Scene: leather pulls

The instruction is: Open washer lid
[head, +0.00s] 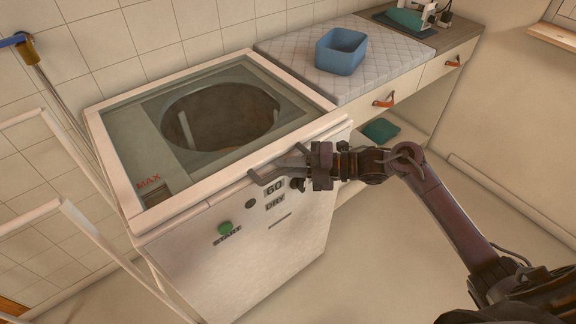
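The washer (255,250) is a white top-loader at the left centre. Its lid (135,125) is a glass panel in a white frame, and it lies flat over the top. The round drum opening (220,115) shows through the glass. My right gripper (266,172) is at the lid's front edge, near the washer's right front corner. Its two grey fingers are spread apart and point left, with nothing seen between them. Whether they touch the lid's rim I cannot tell. My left gripper is not in view.
A green start button (225,229) and dark knobs are on the washer's front. To the right, a counter with a quilted pad (290,55) holds a blue bin (341,50). Drawers have orange pulls (384,101). White rails (90,235) stand at left. Floor at right is clear.

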